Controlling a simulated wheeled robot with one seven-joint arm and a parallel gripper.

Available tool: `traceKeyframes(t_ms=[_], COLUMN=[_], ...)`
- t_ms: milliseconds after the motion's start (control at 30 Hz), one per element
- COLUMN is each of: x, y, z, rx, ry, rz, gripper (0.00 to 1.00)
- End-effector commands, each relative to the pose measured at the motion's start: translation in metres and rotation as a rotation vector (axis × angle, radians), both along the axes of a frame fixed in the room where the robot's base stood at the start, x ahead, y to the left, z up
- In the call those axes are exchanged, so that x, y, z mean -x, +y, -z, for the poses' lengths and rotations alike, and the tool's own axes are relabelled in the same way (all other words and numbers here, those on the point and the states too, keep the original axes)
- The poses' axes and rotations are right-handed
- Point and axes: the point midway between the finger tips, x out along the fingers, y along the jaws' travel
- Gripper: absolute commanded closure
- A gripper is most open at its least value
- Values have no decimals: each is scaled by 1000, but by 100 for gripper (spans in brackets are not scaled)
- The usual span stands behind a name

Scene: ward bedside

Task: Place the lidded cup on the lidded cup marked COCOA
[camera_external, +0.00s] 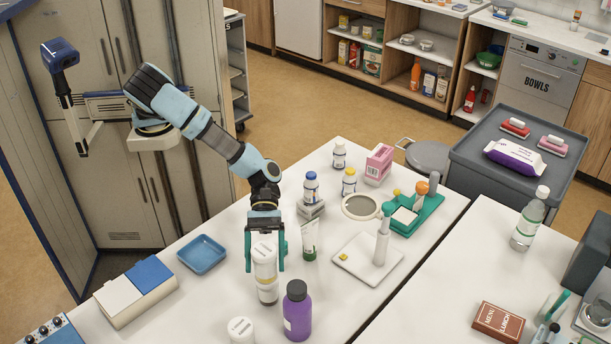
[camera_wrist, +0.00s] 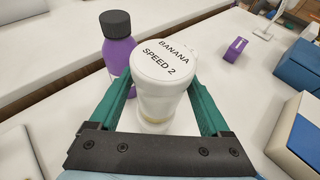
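A white lidded cup marked BANANA SPEED 2 (camera_wrist: 162,62) stands upright between the green fingers of my gripper (camera_wrist: 161,88). It also shows in the external view (camera_external: 264,256), where my gripper (camera_external: 265,262) points down over it. The fingers lie close against both sides and appear shut on it. Directly below is a similar white piece with a yellowish band (camera_external: 268,293), apparently a second lidded cup; its lid marking is hidden. I cannot tell whether the two touch. Another white lidded cup (camera_external: 241,331) stands at the front edge of the picture, its lid print unreadable. No COCOA marking is legible.
A purple bottle (camera_external: 297,312) stands close beside the cups on the right. A blue tray (camera_external: 202,254) and a blue-and-white box (camera_external: 136,292) lie left. A white tube (camera_external: 309,241) and a stand with a round head (camera_external: 368,259) are behind right.

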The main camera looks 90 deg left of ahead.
Motion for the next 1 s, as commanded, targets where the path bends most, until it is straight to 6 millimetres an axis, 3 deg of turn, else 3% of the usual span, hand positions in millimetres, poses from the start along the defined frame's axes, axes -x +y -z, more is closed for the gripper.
traceKeyframes(t_ms=[133,500,1000], x=[0,-1,-1], y=[0,2,90], z=[0,-4,-39], rx=[0,0,3], ry=[0,0,-1], rz=[0,-1,-3], gripper=[1,0,0])
